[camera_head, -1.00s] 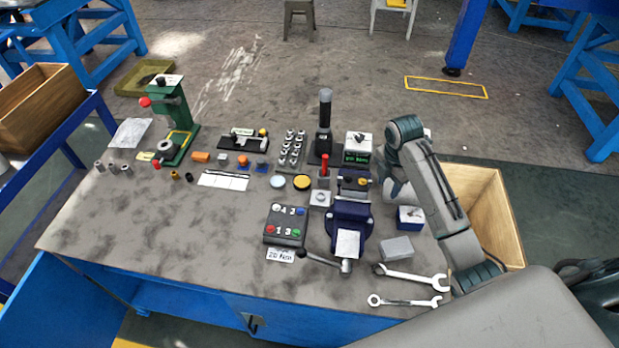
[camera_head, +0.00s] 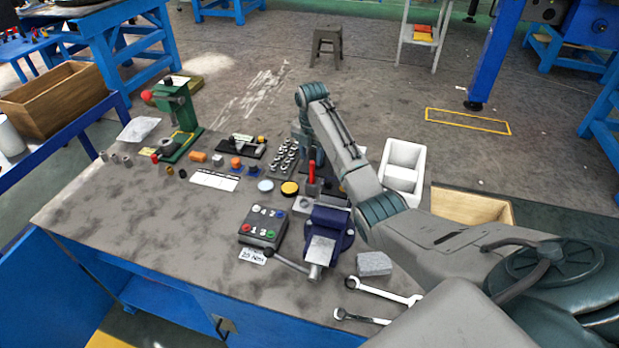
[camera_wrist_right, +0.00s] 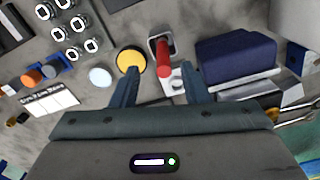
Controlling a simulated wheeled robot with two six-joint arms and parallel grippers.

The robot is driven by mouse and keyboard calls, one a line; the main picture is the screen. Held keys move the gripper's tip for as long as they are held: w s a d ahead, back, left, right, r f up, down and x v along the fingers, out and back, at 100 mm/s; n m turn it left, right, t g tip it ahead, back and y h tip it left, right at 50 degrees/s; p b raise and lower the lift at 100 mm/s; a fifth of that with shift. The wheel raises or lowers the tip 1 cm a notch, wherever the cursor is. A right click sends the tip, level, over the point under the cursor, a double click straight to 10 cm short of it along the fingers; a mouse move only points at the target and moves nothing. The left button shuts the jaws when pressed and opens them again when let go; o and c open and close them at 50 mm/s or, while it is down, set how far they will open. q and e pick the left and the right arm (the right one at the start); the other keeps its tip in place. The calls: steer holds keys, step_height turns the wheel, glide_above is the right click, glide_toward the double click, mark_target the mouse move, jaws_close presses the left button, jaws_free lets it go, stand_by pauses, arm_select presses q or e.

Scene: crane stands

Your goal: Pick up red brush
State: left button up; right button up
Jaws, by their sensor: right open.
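The red brush (camera_head: 312,172) stands upright near a small light-grey block (camera_head: 303,205), behind the blue vise on the workbench. In the right wrist view, the red brush (camera_wrist_right: 163,58) shows as a red handle between and just beyond the two dark fingers. My right gripper (camera_wrist_right: 160,76) is open and above the bench, with its fingers apart on either side of the brush's line. I cannot tell whether they touch it. In the head view, my right gripper (camera_head: 317,157) is partly hidden by my arm, close to the brush. My left gripper is not in view.
The blue vise (camera_head: 327,222) stands close in front of the brush. A yellow-topped disc (camera_head: 289,188) and a pale disc (camera_head: 265,185) lie to its left. A button box (camera_head: 263,228) is nearby. Wrenches (camera_head: 383,291) lie at the front. The bench's left front is clear.

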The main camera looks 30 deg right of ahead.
mark_target(312, 170)
steer(key=shift+s+f, duration=0.2)
steer(key=shift+f, duration=0.35)
step_height(312, 170, down, 4)
steer(key=shift+s+r+p, duration=0.1)
steer(key=shift+r+p, duration=0.05)
steer(key=shift+p, duration=0.6)
steer(key=shift+f, duration=0.5)
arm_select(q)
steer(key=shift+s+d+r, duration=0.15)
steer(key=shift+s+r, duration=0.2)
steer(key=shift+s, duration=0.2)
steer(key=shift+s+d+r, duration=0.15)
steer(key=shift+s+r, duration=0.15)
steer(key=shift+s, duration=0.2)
arm_select(e)
jaws_close()
